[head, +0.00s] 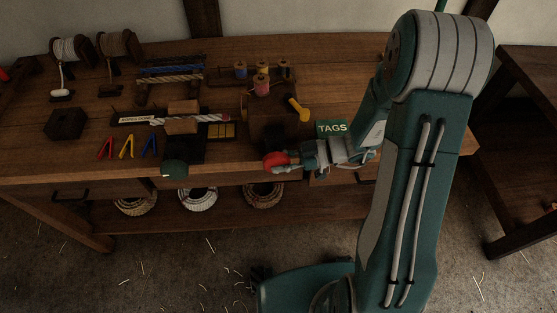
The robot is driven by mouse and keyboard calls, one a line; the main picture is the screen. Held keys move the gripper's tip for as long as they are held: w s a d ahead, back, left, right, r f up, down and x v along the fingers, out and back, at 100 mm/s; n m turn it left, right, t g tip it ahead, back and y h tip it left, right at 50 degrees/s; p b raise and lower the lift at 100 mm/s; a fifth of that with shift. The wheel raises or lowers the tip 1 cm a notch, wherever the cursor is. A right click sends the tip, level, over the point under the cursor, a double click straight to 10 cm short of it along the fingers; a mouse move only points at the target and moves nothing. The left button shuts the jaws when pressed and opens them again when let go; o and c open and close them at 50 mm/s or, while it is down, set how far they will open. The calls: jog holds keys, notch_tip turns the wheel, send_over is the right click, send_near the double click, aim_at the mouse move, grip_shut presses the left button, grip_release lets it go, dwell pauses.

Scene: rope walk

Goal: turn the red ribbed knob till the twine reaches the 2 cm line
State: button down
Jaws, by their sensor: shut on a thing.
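The red knob (276,160) is at the front of the workbench, on the front side of a dark wooden winder block (268,130). My gripper (288,161) reaches in from the right and is shut on the red knob; its fingers cover the knob's right side. The knob's ribs are too small to make out. A yellow crank-like handle (298,109) sits at the block's right. The twine's end and the 2 cm line cannot be made out at this size.
A green TAGS box (332,128) stands close behind my gripper. A dark green round part (175,168) juts at the bench front. Red, yellow and blue clips (126,146) lie left. Spools (262,85) and twine reels (70,52) stand behind. Rope coils (198,198) sit on the lower shelf.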

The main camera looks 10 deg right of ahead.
jog(key=shift+f+y, duration=0.1)
jog(key=shift+y, duration=0.5)
jog(key=shift+c, duration=2.2)
grip_release()
jog(key=shift+w+d, duration=0.1)
jog(key=d+r, duration=0.1)
jog(key=d, duration=1.1)
jog(key=shift+s+r, duration=0.2)
jog(key=shift+r, duration=0.05)
